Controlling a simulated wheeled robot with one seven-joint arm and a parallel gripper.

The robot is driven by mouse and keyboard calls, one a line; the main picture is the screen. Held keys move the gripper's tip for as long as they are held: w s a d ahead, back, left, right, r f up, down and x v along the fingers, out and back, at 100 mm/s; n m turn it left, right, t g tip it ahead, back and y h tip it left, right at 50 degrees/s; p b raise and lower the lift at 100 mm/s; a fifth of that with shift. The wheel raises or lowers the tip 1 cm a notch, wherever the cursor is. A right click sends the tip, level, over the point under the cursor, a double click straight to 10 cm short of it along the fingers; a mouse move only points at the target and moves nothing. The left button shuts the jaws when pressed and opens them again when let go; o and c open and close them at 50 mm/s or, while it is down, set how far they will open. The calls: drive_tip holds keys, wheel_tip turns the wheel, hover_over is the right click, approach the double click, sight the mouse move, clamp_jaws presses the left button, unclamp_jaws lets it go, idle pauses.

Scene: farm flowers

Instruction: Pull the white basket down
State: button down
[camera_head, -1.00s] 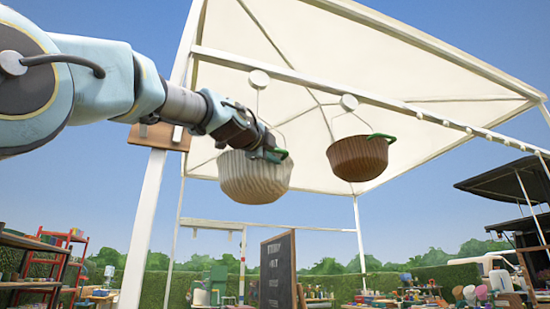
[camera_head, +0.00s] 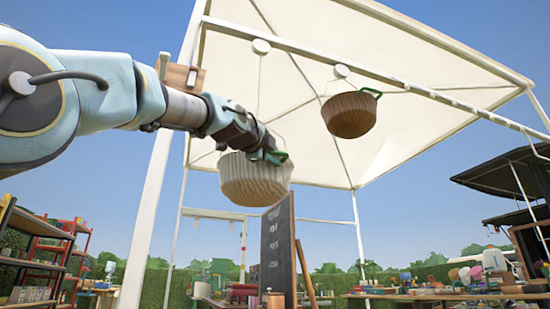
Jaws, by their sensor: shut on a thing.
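The white basket (camera_head: 254,182) is ribbed and hangs from a thin cord below a round white pulley-like disc (camera_head: 261,46) on the canopy beam. My gripper (camera_head: 275,157) comes from the left and is shut at the basket's upper right rim, on its green handle (camera_head: 278,158). The fingertips are small and partly hidden by the basket rim. A brown basket (camera_head: 350,115) hangs to the right and higher, with its own green handle (camera_head: 371,92), under another white disc (camera_head: 341,71).
A white canopy frame with a post (camera_head: 150,205) stands behind my arm. A wooden block (camera_head: 180,77) is on the post. A blackboard (camera_head: 278,250) stands below the basket. Shelves (camera_head: 40,245) are at left, and a cluttered table (camera_head: 450,294) is at right.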

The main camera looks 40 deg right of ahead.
wheel_tip(320, 180, down, 12)
drive_tip(key=b, duration=1)
drive_tip(key=c, duration=0.8)
unclamp_jaws()
drive_tip(key=shift+c, duration=0.2)
drive_tip(key=b+v, duration=0.3)
drive_tip(key=v, duration=0.8)
